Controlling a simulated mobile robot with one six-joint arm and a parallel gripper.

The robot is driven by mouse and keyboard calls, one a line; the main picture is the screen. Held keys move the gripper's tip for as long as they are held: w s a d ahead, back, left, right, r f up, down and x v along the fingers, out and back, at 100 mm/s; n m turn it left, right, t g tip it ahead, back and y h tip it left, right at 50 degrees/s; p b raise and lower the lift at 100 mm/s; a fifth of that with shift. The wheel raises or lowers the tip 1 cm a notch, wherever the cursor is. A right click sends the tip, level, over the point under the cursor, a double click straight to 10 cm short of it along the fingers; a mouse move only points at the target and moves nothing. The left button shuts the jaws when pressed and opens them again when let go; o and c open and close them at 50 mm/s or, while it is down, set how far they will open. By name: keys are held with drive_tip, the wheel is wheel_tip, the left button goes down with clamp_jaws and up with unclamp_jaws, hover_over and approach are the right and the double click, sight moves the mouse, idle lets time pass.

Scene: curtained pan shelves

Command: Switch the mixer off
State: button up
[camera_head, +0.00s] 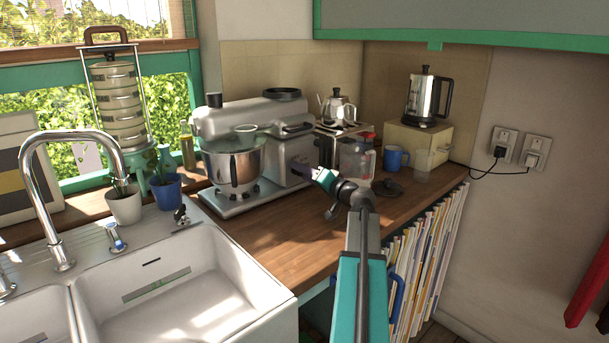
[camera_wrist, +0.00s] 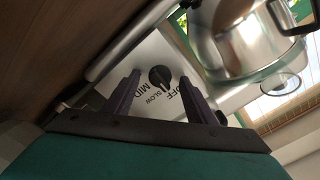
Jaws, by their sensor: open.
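The mixer (camera_head: 240,122) is a grey stand mixer with a steel bowl (camera_head: 233,168), on the wooden counter by the sink. The bowl (camera_wrist: 245,40) also shows in the wrist view. A black speed knob (camera_wrist: 160,77) sits on a pale panel (camera_wrist: 145,62) printed OFF, SLOW and MID. Its pointer is too small to read surely. My gripper (camera_head: 302,169) is at the mixer's right side. In the wrist view my gripper (camera_wrist: 158,80) is open, its dark fingers on either side of the knob in the picture. I cannot tell whether they touch it.
A clear jar (camera_head: 357,160), a blue mug (camera_head: 396,157) and a dark lid (camera_head: 388,187) stand right of my gripper. A kettle (camera_head: 428,97) stands on a cream box at the back. The sink (camera_head: 180,285) is front left. The counter front (camera_head: 275,240) is clear.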

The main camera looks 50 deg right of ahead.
drive_tip(key=shift+s+b, duration=0.4)
drive_tip(key=shift+s, duration=0.3)
drive_tip(key=shift+s, duration=0.3)
drive_tip(key=shift+s, duration=0.1)
drive_tip(key=shift+s+a+b, duration=0.15)
drive_tip(key=shift+s+b, duration=0.55)
drive_tip(key=shift+s, duration=0.75)
drive_tip(key=shift+s+a+b, duration=0.15)
drive_tip(key=shift+s+b, duration=0.5)
drive_tip(key=shift+s, duration=0.8)
drive_tip(key=shift+s, duration=0.1)
